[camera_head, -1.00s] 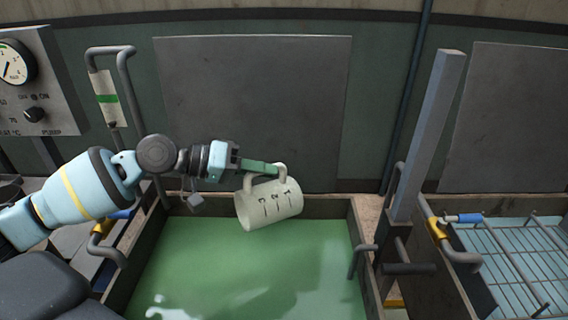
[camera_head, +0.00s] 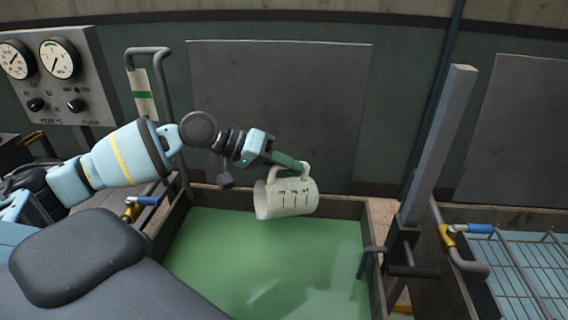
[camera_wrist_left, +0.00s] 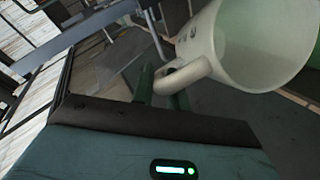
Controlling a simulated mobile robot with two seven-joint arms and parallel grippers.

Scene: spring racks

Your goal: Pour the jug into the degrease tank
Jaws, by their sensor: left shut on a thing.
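The white jug (camera_head: 290,199) with dark marks on its side hangs above the far part of the degrease tank (camera_head: 369,225), which holds green liquid. The jug lies nearly on its side, its mouth facing left and slightly down. My left gripper (camera_head: 298,166) is shut on the jug's handle at the top. In the left wrist view, the green fingers (camera_wrist_left: 160,85) close around the handle and the jug (camera_wrist_left: 205,45) shows its open mouth, with no liquid visible inside. No stream of liquid shows. My right gripper is not in view.
A control panel (camera_head: 85,75) with gauges stands at the left. A grey upright post (camera_head: 440,145) rises at the tank's right side, beside a second tank with a wire rack (camera_head: 525,265). A grey tube frame (camera_head: 165,80) stands behind my left arm.

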